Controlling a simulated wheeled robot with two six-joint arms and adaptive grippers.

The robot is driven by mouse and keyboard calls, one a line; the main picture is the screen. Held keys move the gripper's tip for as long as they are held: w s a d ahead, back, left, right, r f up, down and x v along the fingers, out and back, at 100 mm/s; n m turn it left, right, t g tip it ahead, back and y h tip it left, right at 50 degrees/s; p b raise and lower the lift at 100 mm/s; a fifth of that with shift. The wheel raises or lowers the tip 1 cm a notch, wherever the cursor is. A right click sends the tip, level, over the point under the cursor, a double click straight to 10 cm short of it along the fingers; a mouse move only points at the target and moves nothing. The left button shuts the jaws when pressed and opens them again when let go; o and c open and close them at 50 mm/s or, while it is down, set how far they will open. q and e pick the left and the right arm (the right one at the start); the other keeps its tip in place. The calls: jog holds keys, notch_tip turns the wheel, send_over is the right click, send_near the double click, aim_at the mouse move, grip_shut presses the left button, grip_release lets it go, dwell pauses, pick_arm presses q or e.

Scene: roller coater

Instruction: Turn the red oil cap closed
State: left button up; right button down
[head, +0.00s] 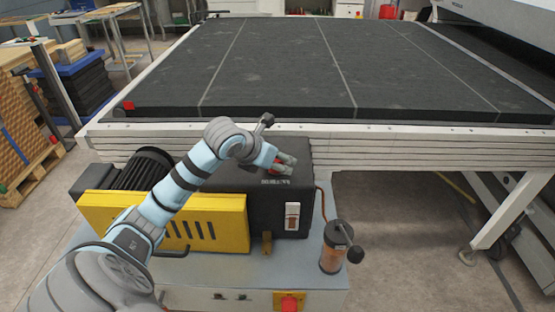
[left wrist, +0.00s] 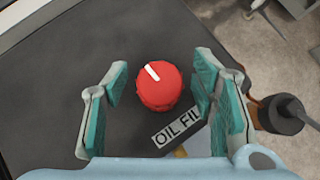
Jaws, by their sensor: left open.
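The red oil cap (left wrist: 158,88) sits on top of the dark pump housing (head: 262,205), with a white mark on its face pointing up and left in the left wrist view. My left gripper (left wrist: 161,78) is open, with one teal-padded finger on each side of the cap and a gap showing on both sides. In the head view my left gripper (head: 283,165) is over the top of the housing, and only a little red shows between its fingers. A white label reading "OIL FIL" (left wrist: 177,127) lies beside the cap, its end hidden by the right finger. My right gripper is not in view.
A yellow guard (head: 215,222) and a ribbed motor (head: 147,168) are left of the housing. An orange-brown reservoir with a dark handle (head: 333,255) stands to its right. The roller table edge (head: 340,130) runs close behind. A red switch (head: 289,302) is below.

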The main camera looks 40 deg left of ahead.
pick_arm(q)
jog(key=shift+c, duration=0.4)
jog(key=shift+w, duration=0.1)
jog(key=c, duration=1)
jog(key=shift+d, duration=0.1)
jog(key=shift+c, duration=0.3)
